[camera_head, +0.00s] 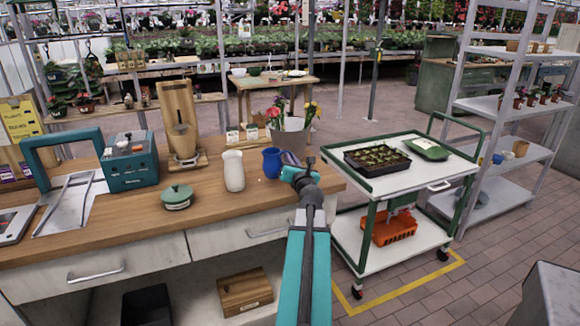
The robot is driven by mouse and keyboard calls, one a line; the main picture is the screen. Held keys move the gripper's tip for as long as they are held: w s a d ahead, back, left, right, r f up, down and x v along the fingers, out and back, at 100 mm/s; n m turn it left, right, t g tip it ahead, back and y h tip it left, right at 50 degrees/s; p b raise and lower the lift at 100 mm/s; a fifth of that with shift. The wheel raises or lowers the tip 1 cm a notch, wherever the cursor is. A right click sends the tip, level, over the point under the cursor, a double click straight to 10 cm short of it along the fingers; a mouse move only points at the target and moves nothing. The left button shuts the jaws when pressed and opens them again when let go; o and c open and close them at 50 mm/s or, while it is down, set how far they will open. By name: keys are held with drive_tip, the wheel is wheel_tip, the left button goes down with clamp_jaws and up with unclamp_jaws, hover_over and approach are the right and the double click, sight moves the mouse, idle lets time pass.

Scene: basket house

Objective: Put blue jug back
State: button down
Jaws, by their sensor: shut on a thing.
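The blue jug (271,163) is at the right part of the wooden counter, between a white vase and my gripper. My gripper (289,172) reaches over the counter from the front and is shut on the blue jug at its right side. The arm end hides the exact contact. I cannot tell whether the jug's base touches the counter.
A white vase (233,171) stands close left of the jug. A flower bucket (289,137) stands behind it. A green-lidded pot (177,196) sits further left. A green-framed cart (385,187) stands right of the counter. Grey shelves (510,109) at right hold small pots.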

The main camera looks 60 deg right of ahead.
drive_tip(key=shift+w+d, duration=0.3)
drive_tip(key=shift+w, duration=0.15)
drive_tip(key=shift+w+d+f, duration=0.1)
drive_tip(key=shift+w+f, duration=0.05)
drive_tip(key=shift+f, duration=0.15)
drive_tip(key=shift+f+b, duration=0.55)
drive_tip(key=shift+f, duration=0.95)
drive_tip(key=shift+f, duration=0.15)
drive_tip(key=c, duration=1.9)
unclamp_jaws()
drive_tip(key=shift+o, duration=0.2)
drive_tip(key=shift+r, duration=0.2)
